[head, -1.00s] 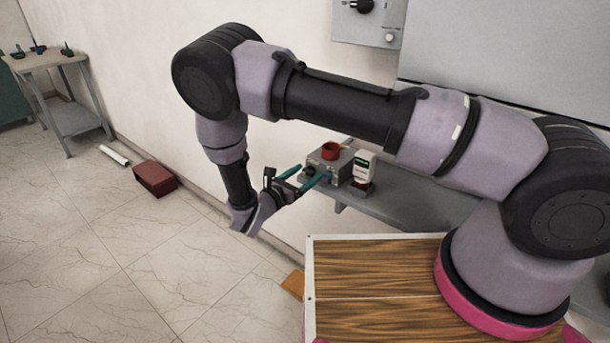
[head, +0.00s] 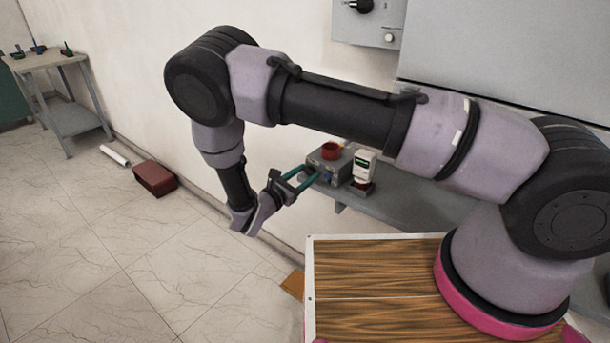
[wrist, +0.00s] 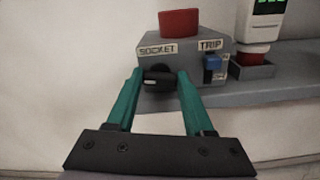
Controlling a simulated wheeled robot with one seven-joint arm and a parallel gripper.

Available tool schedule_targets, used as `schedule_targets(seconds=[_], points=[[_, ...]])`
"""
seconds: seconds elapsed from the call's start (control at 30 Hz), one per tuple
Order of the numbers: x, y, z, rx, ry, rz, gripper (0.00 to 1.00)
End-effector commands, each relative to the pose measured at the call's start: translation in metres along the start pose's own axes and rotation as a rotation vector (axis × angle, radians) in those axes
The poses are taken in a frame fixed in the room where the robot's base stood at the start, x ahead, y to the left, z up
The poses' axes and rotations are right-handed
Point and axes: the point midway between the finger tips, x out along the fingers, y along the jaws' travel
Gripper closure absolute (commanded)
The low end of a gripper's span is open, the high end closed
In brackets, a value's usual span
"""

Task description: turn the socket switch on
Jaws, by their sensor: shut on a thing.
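The socket switch (wrist: 158,81) is a black rotary knob on the front of a grey box (wrist: 192,47), under a label reading SOCKET. In the wrist view my gripper (wrist: 160,84) has its two green fingers on either side of the knob, shut on it. In the head view my gripper (head: 308,175) reaches the left part of the front of the grey box (head: 338,172); the knob is hard to make out there.
A red button (wrist: 179,22) tops the box. A blue switch (wrist: 212,63) under a TRIP label is right of the knob. A white device (head: 363,166) stands beside the box on the grey shelf (head: 425,200). A wooden-topped cabinet (head: 375,270) is in front.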

Motion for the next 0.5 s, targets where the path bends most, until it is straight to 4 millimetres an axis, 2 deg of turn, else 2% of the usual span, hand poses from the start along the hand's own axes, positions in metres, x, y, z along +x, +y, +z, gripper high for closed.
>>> schedule_targets(seconds=[0.5], points=[[-0.0008,-0.0004,-0.0004,0.484,0.001,0.002,1.00]])
